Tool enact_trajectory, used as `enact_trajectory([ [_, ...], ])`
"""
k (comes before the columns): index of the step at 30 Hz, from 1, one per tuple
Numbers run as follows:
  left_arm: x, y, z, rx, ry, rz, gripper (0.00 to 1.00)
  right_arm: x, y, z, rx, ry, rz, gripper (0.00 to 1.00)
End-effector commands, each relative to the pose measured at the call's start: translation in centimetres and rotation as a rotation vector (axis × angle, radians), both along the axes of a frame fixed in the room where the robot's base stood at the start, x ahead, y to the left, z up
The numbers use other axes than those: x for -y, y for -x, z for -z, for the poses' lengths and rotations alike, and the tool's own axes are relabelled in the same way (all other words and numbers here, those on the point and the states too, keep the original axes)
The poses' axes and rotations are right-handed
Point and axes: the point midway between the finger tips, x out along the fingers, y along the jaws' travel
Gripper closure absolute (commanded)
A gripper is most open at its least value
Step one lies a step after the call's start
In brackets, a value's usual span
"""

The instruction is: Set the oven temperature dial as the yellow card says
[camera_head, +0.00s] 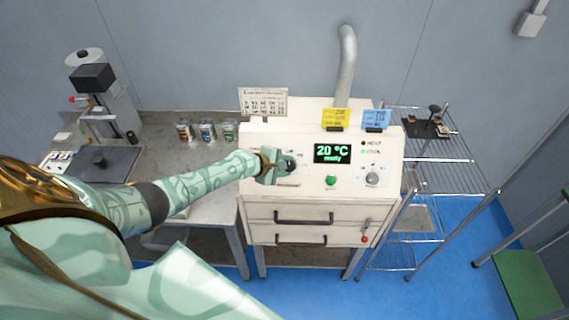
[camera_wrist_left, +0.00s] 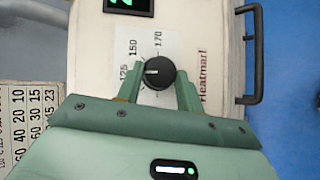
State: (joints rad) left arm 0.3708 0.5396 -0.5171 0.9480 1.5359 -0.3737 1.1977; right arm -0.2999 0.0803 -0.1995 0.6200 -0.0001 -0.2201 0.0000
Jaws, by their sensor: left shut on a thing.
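The oven (camera_head: 320,210) is a cream cabinet with a display (camera_head: 332,153) reading 20 °C. The yellow card (camera_head: 335,118) stands on its top edge; its writing is too small to read. My left gripper (camera_head: 283,166) is at the left of the oven's front panel. In the left wrist view my left gripper (camera_wrist_left: 160,88) is shut on the black temperature dial (camera_wrist_left: 160,73), one finger on each side. The scale around it shows 125, 150 and 170. The dial's white mark points left in that view, near 125; I cannot tell the exact setting. My right gripper is out of view.
A blue card (camera_head: 376,119) stands beside the yellow one. The panel also has a green button (camera_head: 331,180) and another knob (camera_head: 372,179). A number chart (camera_head: 263,102) stands behind my gripper. A wire rack (camera_head: 440,175) is at the right.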

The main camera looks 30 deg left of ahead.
Motion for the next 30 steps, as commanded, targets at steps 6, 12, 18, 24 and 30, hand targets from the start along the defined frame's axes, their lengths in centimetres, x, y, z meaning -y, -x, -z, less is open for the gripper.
enact_trajectory([
  [6, 0.11, 0.03, 0.06, -0.013, -0.018, 0.019, 0.86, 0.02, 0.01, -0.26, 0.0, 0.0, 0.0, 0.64],
  [12, 0.13, 0.04, 0.1, -0.014, -0.02, 0.021, 0.86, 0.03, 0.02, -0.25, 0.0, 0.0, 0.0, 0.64],
  [18, 0.14, 0.05, 0.11, -0.014, -0.02, 0.021, 0.52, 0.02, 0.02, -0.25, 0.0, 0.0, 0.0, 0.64],
  [24, 0.09, 0.01, 0.05, -0.012, -0.019, 0.019, 0.42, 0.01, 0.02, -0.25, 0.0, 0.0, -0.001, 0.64],
  [30, -0.11, 0.41, -0.35, -0.014, -0.02, 0.019, 0.42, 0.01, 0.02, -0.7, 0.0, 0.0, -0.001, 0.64],
])
